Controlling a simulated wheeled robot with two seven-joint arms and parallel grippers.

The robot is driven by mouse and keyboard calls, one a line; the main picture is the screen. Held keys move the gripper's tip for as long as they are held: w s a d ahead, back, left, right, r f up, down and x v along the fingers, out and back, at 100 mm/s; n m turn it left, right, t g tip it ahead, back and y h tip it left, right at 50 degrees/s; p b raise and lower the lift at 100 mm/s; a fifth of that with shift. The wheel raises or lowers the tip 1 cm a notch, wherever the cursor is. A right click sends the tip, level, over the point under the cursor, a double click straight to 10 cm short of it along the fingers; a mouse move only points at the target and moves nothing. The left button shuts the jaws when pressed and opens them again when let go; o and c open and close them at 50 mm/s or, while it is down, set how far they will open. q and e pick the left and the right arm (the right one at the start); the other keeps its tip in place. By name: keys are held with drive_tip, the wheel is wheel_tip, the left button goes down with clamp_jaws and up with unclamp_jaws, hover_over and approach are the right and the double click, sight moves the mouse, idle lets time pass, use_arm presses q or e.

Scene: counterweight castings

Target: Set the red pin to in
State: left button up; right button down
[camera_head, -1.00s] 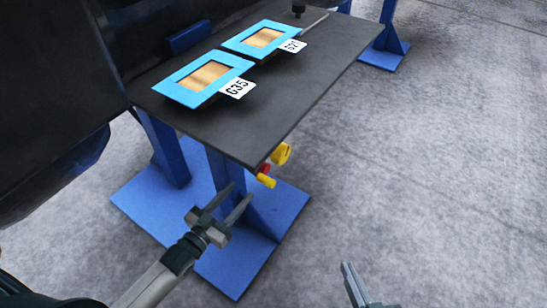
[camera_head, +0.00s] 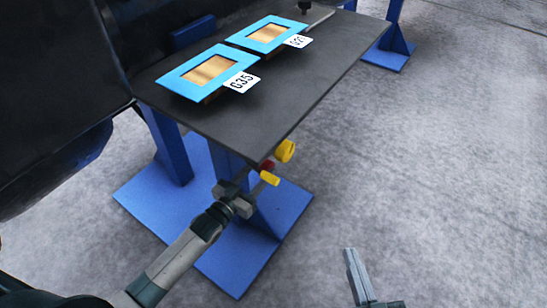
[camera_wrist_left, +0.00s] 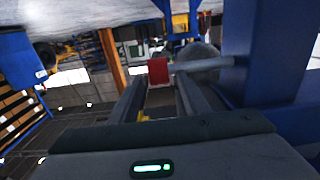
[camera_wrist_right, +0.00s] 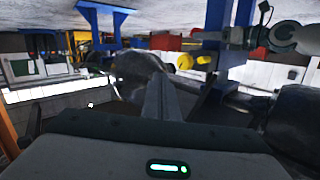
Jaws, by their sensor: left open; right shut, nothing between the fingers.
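The red pin (camera_head: 267,165) shows as a small red piece under the near corner of the dark table, beside yellow parts. In the left wrist view the red pin (camera_wrist_left: 158,70) is a red block lined up between my left fingertips. My left gripper (camera_head: 254,179) is open, just below the table edge and close to the pin. I cannot tell whether the fingers touch it. My right gripper (camera_head: 350,252) is shut and empty, lower right and apart from the table.
A yellow knob (camera_head: 285,151) and a yellow piece (camera_head: 270,178) are right beside the pin. The dark tabletop (camera_head: 240,130) carries two blue-framed castings (camera_head: 210,72) with tags. A blue table leg (camera_head: 228,165) stands behind my left gripper. The floor at right is clear.

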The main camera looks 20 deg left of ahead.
use_arm(q)
drive_tip(key=b+x, duration=0.1)
drive_tip(key=x, duration=0.6)
drive_tip(key=shift+w, duration=0.2)
use_arm(e)
drive_tip(key=shift+s+a+r+t+y, duration=0.15)
drive_tip(key=shift+r+t, duration=0.3)
drive_tip(key=shift+r, duration=0.3)
drive_tip(key=shift+a+r+t+y, duration=0.1)
drive_tip(key=shift+r+t+y, duration=0.1)
drive_tip(key=shift+r+t, duration=0.45)
drive_tip(key=shift+s+a+r+t+y, duration=0.15)
drive_tip(key=shift+r+t, duration=0.15)
drive_tip(key=shift+r, duration=0.55)
use_arm(q)
drive_tip(key=shift+d, duration=0.1)
drive_tip(key=shift+c, duration=0.3)
use_arm(e)
drive_tip(key=shift+w, duration=0.1)
use_arm(q)
clamp_jaws()
